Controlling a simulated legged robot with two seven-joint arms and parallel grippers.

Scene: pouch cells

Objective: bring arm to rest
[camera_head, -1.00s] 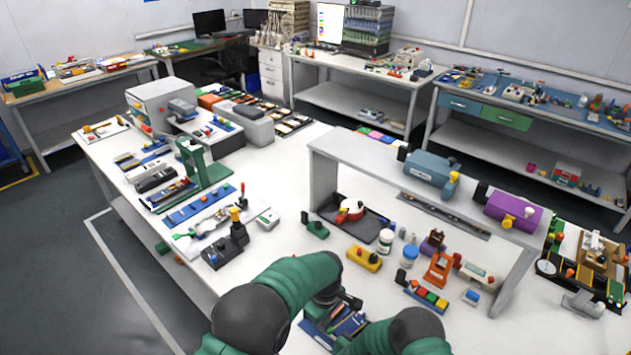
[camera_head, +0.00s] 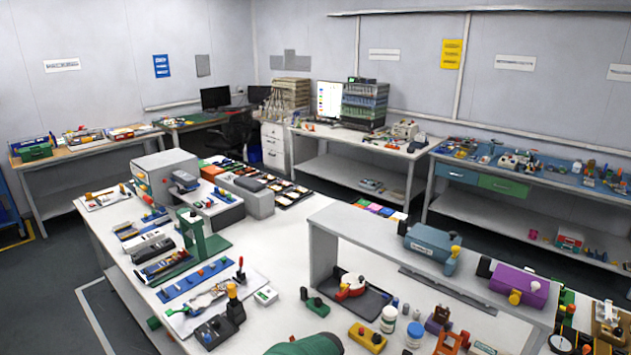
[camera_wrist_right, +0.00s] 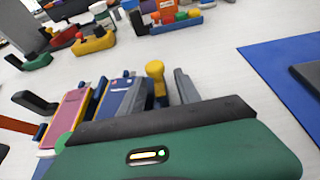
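In the head view only a green part of my own arm (camera_head: 305,345) shows at the bottom edge; neither gripper shows there. In the right wrist view the green housing and black front edge of my right gripper (camera_wrist_right: 160,120) fill the bottom. Its fingers cannot be told clearly from the things beyond. Just past the black edge are a pink device (camera_wrist_right: 72,112), a blue device (camera_wrist_right: 118,98) and a yellow knob (camera_wrist_right: 156,75). Whether the gripper touches any of them cannot be told. No held thing is visible.
The white bench (camera_head: 265,320) carries a grey bridge shelf (camera_head: 385,240), a green press (camera_head: 200,235), a black lever device (camera_head: 215,330), a yellow block (camera_head: 368,338) and jars (camera_head: 389,318). In the right wrist view a blue mat (camera_wrist_right: 275,75) lies at right.

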